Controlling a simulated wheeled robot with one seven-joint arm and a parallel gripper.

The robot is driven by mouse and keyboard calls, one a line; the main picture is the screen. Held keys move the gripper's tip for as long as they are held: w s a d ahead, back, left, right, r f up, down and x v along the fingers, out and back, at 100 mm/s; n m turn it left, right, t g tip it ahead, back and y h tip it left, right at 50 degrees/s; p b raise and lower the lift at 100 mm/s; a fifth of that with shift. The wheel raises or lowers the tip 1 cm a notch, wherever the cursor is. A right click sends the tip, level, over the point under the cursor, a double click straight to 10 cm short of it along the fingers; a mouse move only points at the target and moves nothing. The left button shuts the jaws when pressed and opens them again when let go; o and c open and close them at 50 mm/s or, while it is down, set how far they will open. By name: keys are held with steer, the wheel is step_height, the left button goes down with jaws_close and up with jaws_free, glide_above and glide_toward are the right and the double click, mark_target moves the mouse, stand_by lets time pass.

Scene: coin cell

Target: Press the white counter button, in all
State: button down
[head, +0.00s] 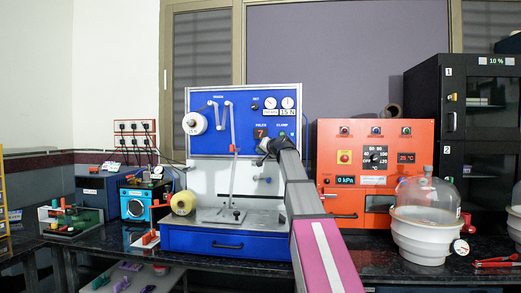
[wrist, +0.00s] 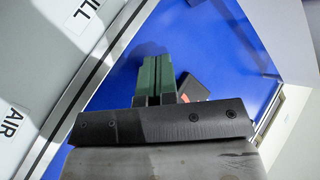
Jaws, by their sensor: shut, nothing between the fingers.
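The counter (head: 260,132), a small dark display reading a red 7 under the label "CYCLES", is on the upper blue panel (head: 205,95) of the blue machine. My gripper (head: 266,150) is in front of that panel, just below and right of the display. In the wrist view its green fingers (wrist: 157,78) are shut together and empty, pointing at the blue panel. A dark box with a red mark (wrist: 195,90), apparently the counter, shows partly behind the fingers. I cannot make out the white button; my gripper may hide it. Contact with the panel cannot be told.
My arm crosses in front of the machine's right side.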

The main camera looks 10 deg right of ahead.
steer(key=shift+w+d, duration=0.15)
steer(key=shift+w, duration=0.2)
stand_by(0.4)
stand_by(0.3)
steer(key=shift+s+a, duration=0.3)
steer(key=shift+s, duration=0.6)
steer(key=s, duration=0.1)
steer(key=s+a, duration=0.1)
steer(key=s, duration=0.2)
steer(key=shift+s+a, duration=0.25)
steer(key=shift+s, duration=0.1)
stand_by(0.5)
